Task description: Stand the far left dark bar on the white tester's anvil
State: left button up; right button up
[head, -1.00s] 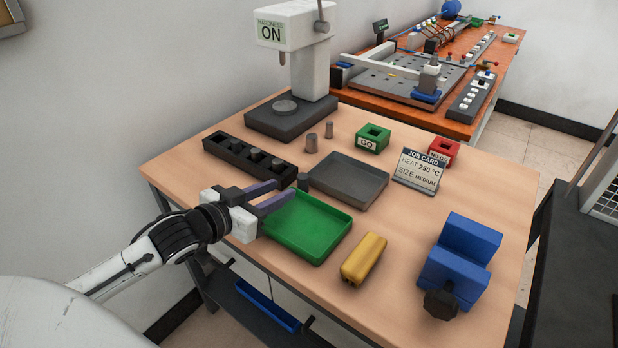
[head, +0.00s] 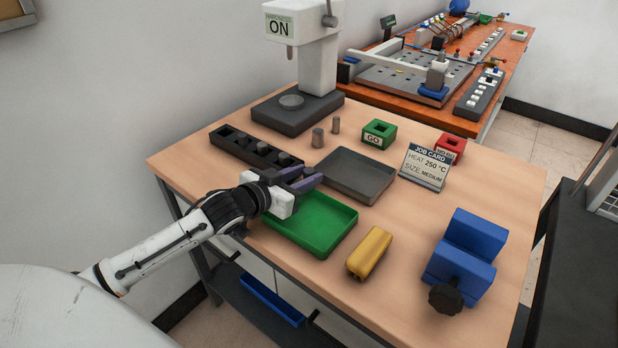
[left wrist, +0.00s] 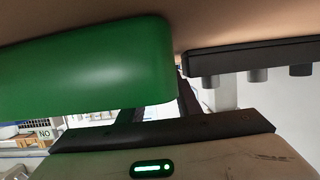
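The white tester (head: 318,50) stands at the back left of the table, with its round grey anvil (head: 291,101) bare on a dark base. My left gripper (head: 301,178) is open over the green tray's back left corner, with nothing visibly held. The rack (left wrist: 250,58) also shows in the left wrist view, beside my fingers (left wrist: 158,108).
Two grey bars (head: 318,137) (head: 336,125) stand behind the dark tray (head: 368,186). The green tray (head: 312,244) lies nearest my arm. A yellow block (head: 369,253), blue block (head: 468,248), job card (head: 424,167), green GO box (head: 379,135) and red box (head: 451,147) are to the right.

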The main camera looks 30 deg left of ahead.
pick_arm(q)
jog(key=shift+c, duration=0.5)
grip_shut()
jog(key=shift+r, duration=0.1)
